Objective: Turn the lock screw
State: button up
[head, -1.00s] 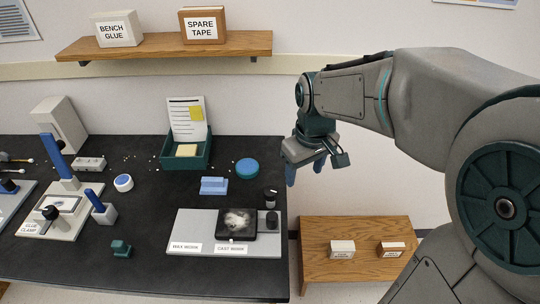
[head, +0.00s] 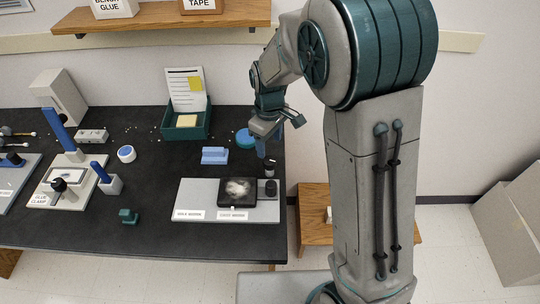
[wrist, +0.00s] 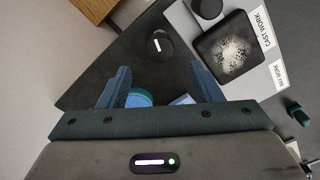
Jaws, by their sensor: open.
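No part is labelled as a lock screw. A black knob (head: 59,185) stands on the light glue clamp (head: 40,201) at the left of the bench, next to an upright blue lever; it may be the lock screw, but I cannot be sure. My gripper (head: 264,149) hangs over the back right of the bench, far to the right of the clamp. In the wrist view my gripper (wrist: 162,83) shows two blue fingers spread apart with nothing between them. A round black piece with a white mark (wrist: 158,45) lies beyond the fingertips.
A grey work tray (head: 195,199) holds a black block with pale powder (head: 238,190). A blue block (head: 215,155), a white round tub (head: 126,154), a teal box (head: 187,131) and a small teal piece (head: 129,215) stand around.

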aim_at(269, 160)
notch_tip(269, 160, down, 7)
dwell(0.3)
jog(key=c, duration=1)
